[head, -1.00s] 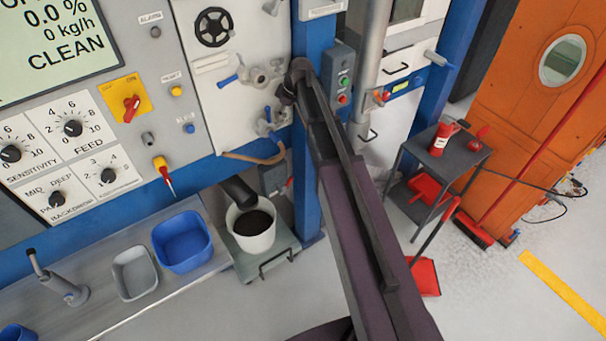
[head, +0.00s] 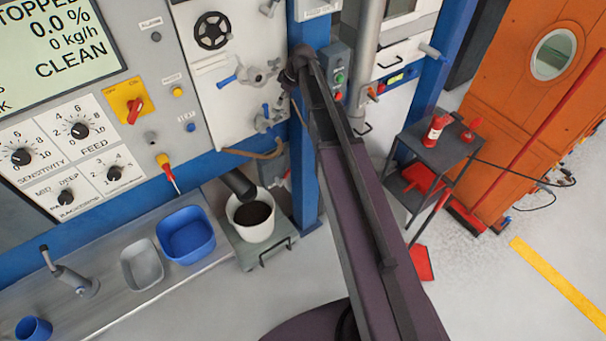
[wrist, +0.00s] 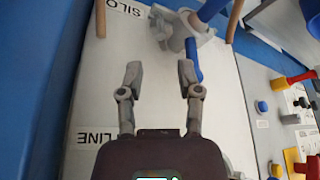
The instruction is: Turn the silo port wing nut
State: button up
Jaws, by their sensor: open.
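The silo port (wrist: 190,28) is a grey metal fitting with blue handles, at the top of the wrist view beside an upside-down SILO label (wrist: 124,10). Grey lobes on its left side (wrist: 160,28) look like the wing nut, but its outline is hard to separate from the fitting. In the head view the port appears to be the lower fitting (head: 266,120) on the white panel. My gripper (wrist: 160,72) is open and empty, its two fingers spread below the port in the wrist view. No contact is visible. In the head view my arm hides most of the gripper.
Another fitting with a blue handle (head: 258,74) sits above on the same panel. A blue post (head: 309,130) stands close to my arm. A small dark cart (head: 447,155) stands right.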

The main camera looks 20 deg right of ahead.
jog(key=shift+p+v, duration=3.35)
jog(key=shift+v, duration=0.6)
jog(key=s+a+f+m+g+h+b, duration=0.1)
jog(key=s+f+m+b, duration=0.3)
jog(key=s, duration=0.9)
jog(key=s+a+f+m+g+h+b, duration=0.2)
jog(key=s+f+m+b, duration=0.3)
jog(key=s+f+b, duration=0.4)
jog(key=shift+s+a+f+m+b, duration=0.3)
jog(key=shift+s+a+f, duration=0.55)
jog(key=shift+s, duration=1.75)
jog(key=shift+d+f, duration=0.1)
